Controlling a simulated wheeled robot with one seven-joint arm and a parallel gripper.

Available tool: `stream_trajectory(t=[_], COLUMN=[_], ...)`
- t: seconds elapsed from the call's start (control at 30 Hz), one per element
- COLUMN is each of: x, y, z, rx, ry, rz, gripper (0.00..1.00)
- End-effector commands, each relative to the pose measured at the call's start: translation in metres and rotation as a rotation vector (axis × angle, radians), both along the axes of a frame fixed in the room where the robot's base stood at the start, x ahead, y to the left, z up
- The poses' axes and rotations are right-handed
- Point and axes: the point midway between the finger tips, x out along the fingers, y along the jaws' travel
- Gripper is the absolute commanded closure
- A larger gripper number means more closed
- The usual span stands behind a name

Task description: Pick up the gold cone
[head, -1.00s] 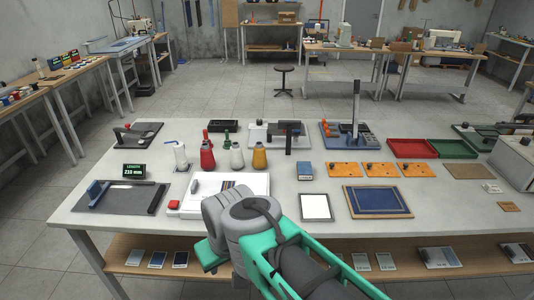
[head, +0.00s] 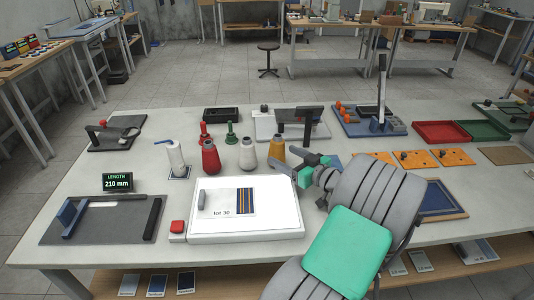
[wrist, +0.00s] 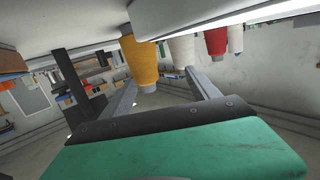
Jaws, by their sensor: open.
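The gold cone (head: 276,154) stands upright on the table at the right end of a row of cones, right of a white cone (head: 247,154) and a red cone (head: 210,157). My gripper (head: 289,171) is in front of and just right of the gold cone, its fingers pointing toward it. In the wrist view the gold cone (wrist: 140,62) shows ahead, near the gap between the open fingers (wrist: 165,90). The gripper holds nothing. Whether a finger touches the cone cannot be told.
A white light panel (head: 246,223) with a striped card lies in front of the cones. A stand with a dark upright post (head: 307,124) is behind and right of the gold cone. A white bottle (head: 176,158) stands left of the cones.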

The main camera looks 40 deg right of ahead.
Motion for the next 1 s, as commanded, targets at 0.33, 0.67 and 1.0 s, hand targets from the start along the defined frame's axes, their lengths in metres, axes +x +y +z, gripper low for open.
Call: stream_trajectory(t=[0.33, 0.67, 1.0], x=[0.012, 0.058, 0.058], y=[-0.024, -0.023, -0.023], z=[0.002, -0.002, -0.002], rx=[-0.008, -0.009, -0.009], ry=[-0.080, -0.077, -0.077], rz=[-0.057, -0.060, -0.060], gripper=[0.30, 0.30, 0.43])
